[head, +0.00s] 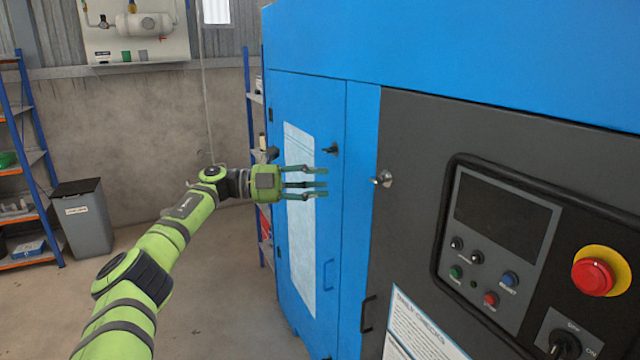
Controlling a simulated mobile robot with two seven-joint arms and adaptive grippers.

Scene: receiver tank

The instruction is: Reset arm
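My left arm (150,262) comes in from the lower left and stretches out in front of the blue cabinet (360,150). My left gripper (322,183) points right, with its dark fingers extended and spread apart. It holds nothing that I can see. It overlaps the cabinet door's white sheet in the picture, just below a small black latch (331,148). I cannot tell whether the fingertips touch the door. My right arm and gripper are not in view.
The cabinet's dark front carries a control panel (498,245), a red emergency button (593,276) and a keyed lock (382,178). A grey bin (84,222) and a shelf rack (30,160) stand left. A white tank (142,25) hangs on the wall. Floor between is clear.

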